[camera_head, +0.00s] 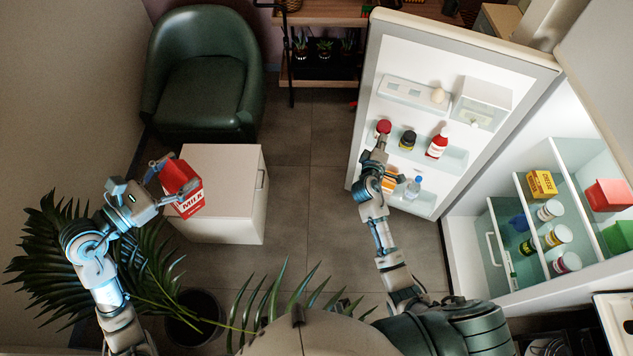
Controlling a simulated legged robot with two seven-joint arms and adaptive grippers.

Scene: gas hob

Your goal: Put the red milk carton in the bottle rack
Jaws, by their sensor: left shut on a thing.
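The red milk carton (182,188), with a white MILK label, is tilted above the white cabinet at left. My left gripper (163,180) is shut on it from its left side. The fridge door (400,60) stands open and carries several shelves. Its lowest rack (427,205) holds a blue-capped bottle (413,187) and an orange item (390,181), partly hidden by my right arm. My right gripper (377,152) is at the door's left side, just below a red-capped jar (383,128). Its fingers are too small to read.
The white cabinet (235,190) stands below the carton. A plant (60,250) is beside my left arm. The fridge interior (480,260) at right has drawers with jars and a cheese box (541,184). A green armchair (205,80) is behind. Floor between cabinet and door is clear.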

